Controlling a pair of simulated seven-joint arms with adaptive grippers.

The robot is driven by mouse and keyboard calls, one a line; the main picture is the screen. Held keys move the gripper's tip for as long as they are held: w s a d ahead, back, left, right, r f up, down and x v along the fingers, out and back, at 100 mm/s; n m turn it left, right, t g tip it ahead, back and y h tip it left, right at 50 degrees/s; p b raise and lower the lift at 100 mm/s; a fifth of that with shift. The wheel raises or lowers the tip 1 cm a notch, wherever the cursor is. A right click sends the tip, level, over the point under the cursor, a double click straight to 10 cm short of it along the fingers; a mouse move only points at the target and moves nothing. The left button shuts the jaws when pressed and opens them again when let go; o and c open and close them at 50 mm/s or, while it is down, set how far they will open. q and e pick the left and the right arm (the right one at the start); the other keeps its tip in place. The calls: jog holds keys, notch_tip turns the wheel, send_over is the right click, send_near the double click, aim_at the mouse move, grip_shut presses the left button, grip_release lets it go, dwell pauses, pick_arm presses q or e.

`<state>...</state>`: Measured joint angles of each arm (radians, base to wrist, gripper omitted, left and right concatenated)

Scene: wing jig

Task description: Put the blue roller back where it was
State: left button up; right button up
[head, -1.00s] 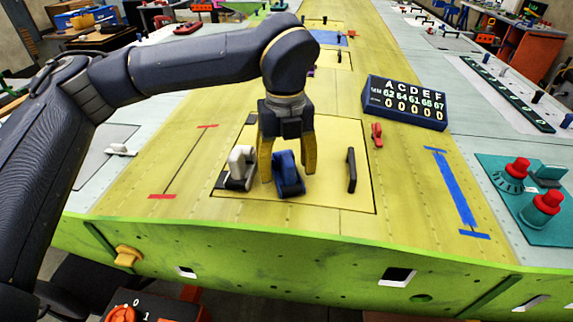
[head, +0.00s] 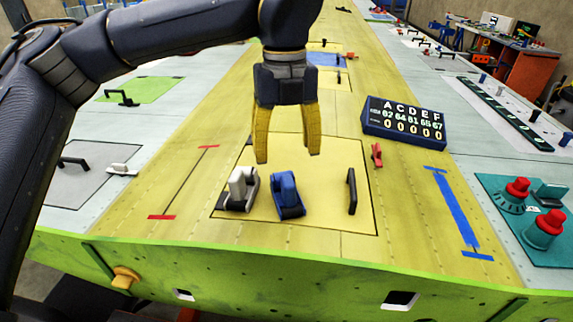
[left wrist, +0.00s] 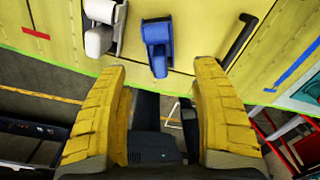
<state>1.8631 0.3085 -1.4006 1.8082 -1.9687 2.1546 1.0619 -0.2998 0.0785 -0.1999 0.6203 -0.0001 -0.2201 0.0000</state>
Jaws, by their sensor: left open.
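The blue roller (head: 287,195) stands on the yellow panel, between a white roller (head: 241,187) on its left and a black handle (head: 351,191) on its right. The blue roller also shows in the left wrist view (left wrist: 157,44), beyond the fingertips. My left gripper (head: 288,158) has its yellow fingers wide apart and empty, above and behind the blue roller in the head view, not touching it. In the left wrist view the open fingers (left wrist: 168,78) have nothing between them. My right gripper is not in view.
A red clip (head: 376,155) and a dark number board (head: 404,122) are right of the panel. A blue tape strip (head: 456,208) and a teal base with red knobs (head: 515,215) lie farther right. A red-ended line (head: 184,182) marks the left. The green edge (head: 250,268) runs along the front.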

pick_arm(q)
jog(key=shift+r, duration=1.2)
